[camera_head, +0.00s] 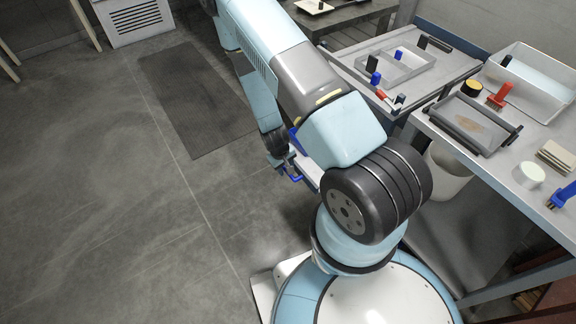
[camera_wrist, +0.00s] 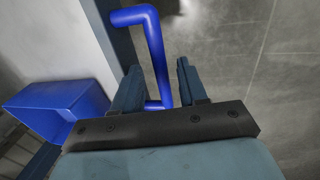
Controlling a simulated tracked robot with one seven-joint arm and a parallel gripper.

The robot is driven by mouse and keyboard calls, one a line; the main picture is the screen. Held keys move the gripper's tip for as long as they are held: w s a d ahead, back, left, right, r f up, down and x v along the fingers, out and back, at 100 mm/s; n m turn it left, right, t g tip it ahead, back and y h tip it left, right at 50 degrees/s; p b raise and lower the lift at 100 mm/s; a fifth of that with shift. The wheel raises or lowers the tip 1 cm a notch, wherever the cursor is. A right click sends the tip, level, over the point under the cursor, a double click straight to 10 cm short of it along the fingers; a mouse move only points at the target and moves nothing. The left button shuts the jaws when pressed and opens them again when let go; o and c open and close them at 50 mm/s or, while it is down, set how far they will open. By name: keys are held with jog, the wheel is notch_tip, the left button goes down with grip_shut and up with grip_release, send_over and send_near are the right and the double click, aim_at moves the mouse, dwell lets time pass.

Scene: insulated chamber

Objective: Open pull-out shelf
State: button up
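A blue bar handle (camera_wrist: 154,50) stands out from a grey panel edge (camera_wrist: 112,35) in the wrist view; I take it to be the pull-out shelf's handle. My gripper (camera_wrist: 160,85) is open, with one finger on each side of the bar. Small gaps show between the bar and the fingers, so it does not look clamped. In the head view my gripper (camera_head: 283,157) hangs low beside the bench, near a blue handle piece (camera_head: 296,178) and a pale edge (camera_head: 310,172). My arm hides most of the shelf there.
A blue box-like part (camera_wrist: 62,105) sits left of the fingers in the wrist view. In the head view, a bench (camera_head: 345,58) holds a grey tray (camera_head: 411,70); a worktable (camera_head: 510,178) with tools stands right. Open floor (camera_head: 110,220) lies left, with a dark mat (camera_head: 195,95).

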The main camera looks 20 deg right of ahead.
jog(key=shift+s, duration=0.2)
jog(key=shift+r, duration=0.6)
notch_tip(320, 180, up, 12)
jog(key=a, duration=0.2)
jog(key=shift+s+a, duration=0.25)
jog(key=shift+r, duration=0.15)
notch_tip(320, 180, up, 29)
jog(key=w+a+m+t+y, duration=0.1)
jog(key=m+t+y, duration=0.1)
jog(key=y, duration=0.1)
jog(key=s+d+r+t, duration=0.1)
jog(key=s+d+r, duration=0.1)
jog(key=s+r, duration=0.6)
jog(key=s+d+r+t, duration=0.2)
jog(key=s+r, duration=0.7)
jog(key=r, duration=0.3)
jog(key=shift+s+r+m+h, duration=0.25)
jog(key=shift+m+h, duration=0.15)
